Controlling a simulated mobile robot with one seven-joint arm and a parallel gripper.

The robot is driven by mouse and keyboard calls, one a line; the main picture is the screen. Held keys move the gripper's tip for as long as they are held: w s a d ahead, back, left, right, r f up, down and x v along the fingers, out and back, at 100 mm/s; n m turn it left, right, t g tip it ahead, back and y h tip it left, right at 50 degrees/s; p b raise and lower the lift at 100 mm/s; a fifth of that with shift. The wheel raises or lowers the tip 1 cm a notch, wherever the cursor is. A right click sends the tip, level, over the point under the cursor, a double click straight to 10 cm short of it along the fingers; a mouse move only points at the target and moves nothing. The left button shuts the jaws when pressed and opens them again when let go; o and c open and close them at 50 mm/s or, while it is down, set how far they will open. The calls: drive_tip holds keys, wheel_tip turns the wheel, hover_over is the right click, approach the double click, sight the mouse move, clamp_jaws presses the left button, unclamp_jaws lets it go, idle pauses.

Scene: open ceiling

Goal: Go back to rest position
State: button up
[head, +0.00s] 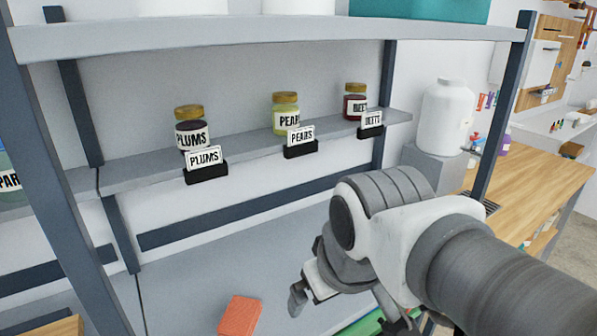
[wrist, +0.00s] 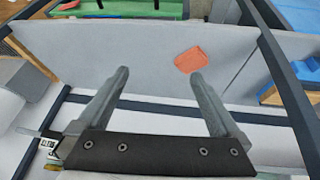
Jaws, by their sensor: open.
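My gripper (head: 345,305) is at the lower middle right of the head view, in front of the shelf unit and below the jar shelf. In the wrist view my gripper (wrist: 160,78) has its two fingers wide apart with nothing between them. On the middle shelf (head: 240,158) stand a plums jar (head: 191,130), a pears jar (head: 286,114) and a beets jar (head: 354,102), all upright. Each has a name card in front: plums (head: 204,158), pears (head: 300,137) and beets (head: 372,120). My gripper is apart from the jars.
An orange-red block (head: 239,316) lies on the grey lower shelf (head: 200,270); it also shows in the wrist view (wrist: 190,59). Dark uprights (head: 60,170) frame the shelf unit. A white canister (head: 447,115) and a wooden counter (head: 540,185) stand at the right.

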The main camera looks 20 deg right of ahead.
drive_tip(key=shift+s+d+f+m, duration=0.1)
drive_tip(key=shift+s+d+m, duration=0.1)
drive_tip(key=shift+s+m, duration=0.75)
drive_tip(key=shift+w, duration=0.2)
wheel_tip(320, 180, up, 3)
drive_tip(key=p, duration=0.3)
